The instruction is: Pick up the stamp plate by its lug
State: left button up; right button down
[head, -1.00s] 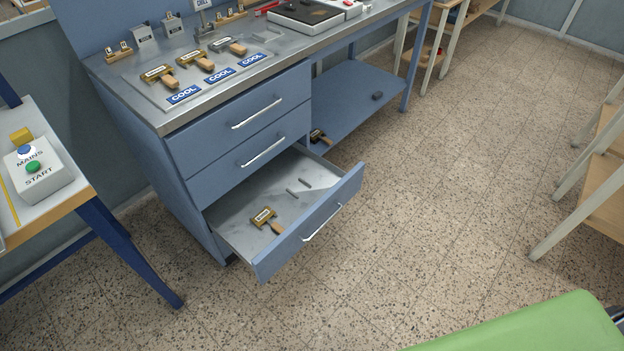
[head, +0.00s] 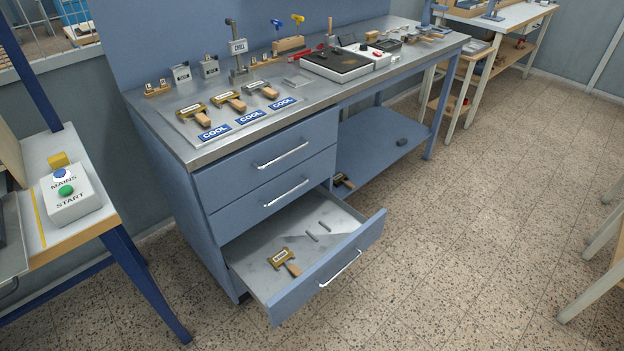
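Several brass stamp plates with wooden handle-like lugs are in view; I cannot tell which one the task means. One stamp plate (head: 281,257) lies in the open bottom drawer (head: 335,275). Three more, a left plate (head: 194,110), a middle plate (head: 229,98) and a right plate (head: 258,86), lie in a row on the metal bench top, behind blue COOL labels (head: 250,117). Neither of my grippers is in view.
The blue drawer bench (head: 262,145) stands ahead with its bottom drawer pulled out over the floor. A table at left carries a MAINS/START control box (head: 68,195). A CHILL post (head: 238,55) stands on the bench. The speckled floor (head: 460,250) at right is clear.

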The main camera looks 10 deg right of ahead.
aim_at(260, 84)
jog(key=i+l, duration=0.25)
jog(key=l, duration=0.15)
jog(key=i+l, duration=0.2)
jog(key=l, duration=0.2)
jog(key=i+l, duration=0.25)
jog(key=l, duration=0.2)
jog(key=j+u, duration=0.05)
